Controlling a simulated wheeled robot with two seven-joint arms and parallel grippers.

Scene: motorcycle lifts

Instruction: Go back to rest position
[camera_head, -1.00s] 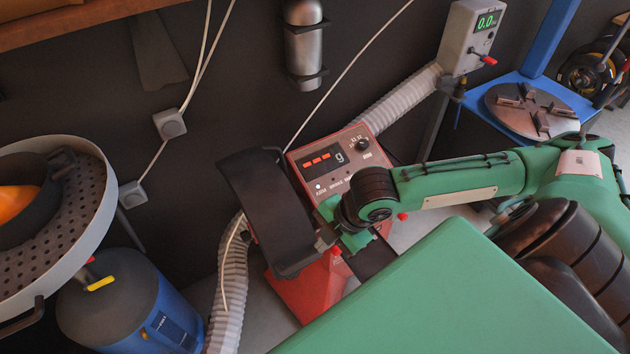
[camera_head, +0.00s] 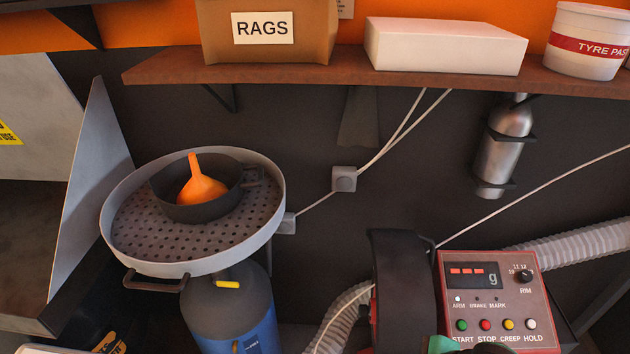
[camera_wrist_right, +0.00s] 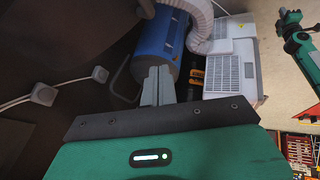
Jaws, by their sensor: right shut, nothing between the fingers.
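My right gripper (camera_wrist_right: 157,85) shows in the right wrist view as two grey fingers pressed together with nothing between them. It is in front of the blue cylinder (camera_wrist_right: 161,40), and I cannot tell the gap. In the head view only a green and dark piece of my arm shows at the bottom edge, in front of the red control panel (camera_head: 497,285); the fingers are not seen there. My left gripper is not recognisable in either view. A green jointed part (camera_wrist_right: 298,45) stands at the right of the wrist view, and I cannot tell what it is.
A round perforated tray (camera_head: 190,262) holding a dark pan (camera_head: 205,211) and orange funnel (camera_head: 199,184) sits above the blue cylinder (camera_head: 235,320). A black guard (camera_head: 402,285) stands beside the panel. The wooden shelf (camera_head: 300,80) holds a rags box (camera_head: 268,32), a white box (camera_head: 445,45) and a tub (camera_head: 588,42).

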